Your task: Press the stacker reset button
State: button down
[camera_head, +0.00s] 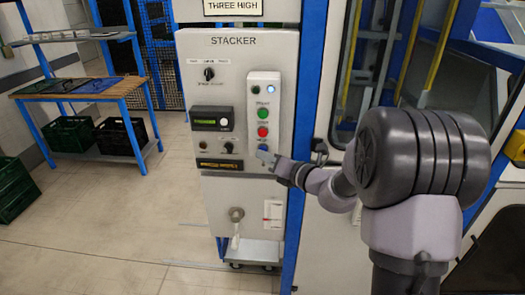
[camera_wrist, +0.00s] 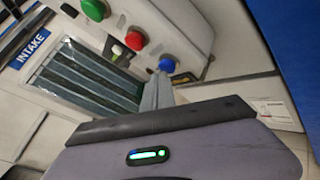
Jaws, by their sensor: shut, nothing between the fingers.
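The stacker panel (camera_head: 223,95) is a pale cabinet marked STACKER. Its raised button box (camera_head: 263,78) carries a green button (camera_head: 263,114) and a red button (camera_head: 263,131). The wrist view shows a green button (camera_wrist: 93,10), a red button (camera_wrist: 135,40) and a blue button (camera_wrist: 167,65) in a row. Labels are too small to read, so I cannot tell which is marked reset. My gripper (camera_head: 266,157) is shut and empty at the lower end of the box. In the wrist view its fingertips (camera_wrist: 160,78) are right by the blue button; I cannot tell whether they touch it.
A dial (camera_head: 208,73), a green display (camera_head: 211,120) and small knobs sit left of the button box. A lever handle (camera_head: 236,214) is below. A wooden-topped bench (camera_head: 80,88) with crates stands at the left. The floor before the cabinet is clear.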

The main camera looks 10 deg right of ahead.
jog(key=shift+w+d, duration=0.1)
jog(key=shift+w, duration=0.15)
jog(key=shift+s, duration=0.15)
dwell(0.4)
jog(key=shift+s+a, duration=0.25)
jog(key=shift+s, duration=0.4)
jog(key=s, duration=0.1)
jog(key=s+a, duration=0.1)
jog(key=s, duration=0.2)
jog(key=shift+s+a+b, duration=0.3)
jog(key=shift+s+b, duration=0.05)
jog(key=shift+s, duration=0.05)
